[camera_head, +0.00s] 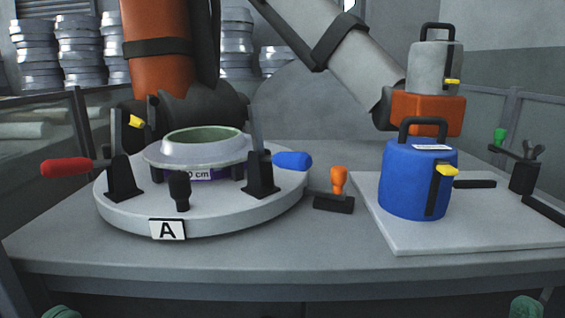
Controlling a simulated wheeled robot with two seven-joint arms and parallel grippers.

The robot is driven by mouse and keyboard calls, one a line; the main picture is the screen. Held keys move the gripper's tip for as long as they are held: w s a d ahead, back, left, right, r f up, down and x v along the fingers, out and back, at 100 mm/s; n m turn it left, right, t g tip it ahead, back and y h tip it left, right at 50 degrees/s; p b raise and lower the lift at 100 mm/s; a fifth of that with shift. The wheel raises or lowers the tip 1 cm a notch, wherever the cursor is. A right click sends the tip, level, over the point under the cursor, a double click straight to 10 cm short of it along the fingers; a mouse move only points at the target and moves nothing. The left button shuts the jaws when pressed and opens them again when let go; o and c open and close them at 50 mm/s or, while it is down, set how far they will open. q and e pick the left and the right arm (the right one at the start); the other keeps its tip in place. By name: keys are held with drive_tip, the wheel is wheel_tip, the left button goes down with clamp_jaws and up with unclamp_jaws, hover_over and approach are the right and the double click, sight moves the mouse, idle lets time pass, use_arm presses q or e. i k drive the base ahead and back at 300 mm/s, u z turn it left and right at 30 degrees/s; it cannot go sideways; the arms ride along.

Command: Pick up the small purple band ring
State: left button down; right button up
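A pale grey ring (196,151) with a greenish inside and a purple band around its lower side (199,174) rests on dark supports above the round white base (245,211) marked A. The band carries a white label ending in "0 cm"; its first part is hidden by a black post. It is the only ring with purple that I see. Neither of my grippers shows clearly. Small green parts cut off at the bottom left and bottom right edges may be mine, but I cannot tell.
Clamps with a red handle (66,168) and a blue handle (292,160) flank the ring. A blue canister (413,180) stands on a white board (470,232). Large orange and grey arm-like structures rise behind the table.

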sight(207, 153)
drive_tip(key=z, duration=0.05)
drive_tip(key=k, duration=1.05)
drive_tip(key=u, duration=0.85)
drive_tip(key=i, duration=1.2)
drive_tip(key=z, duration=0.8)
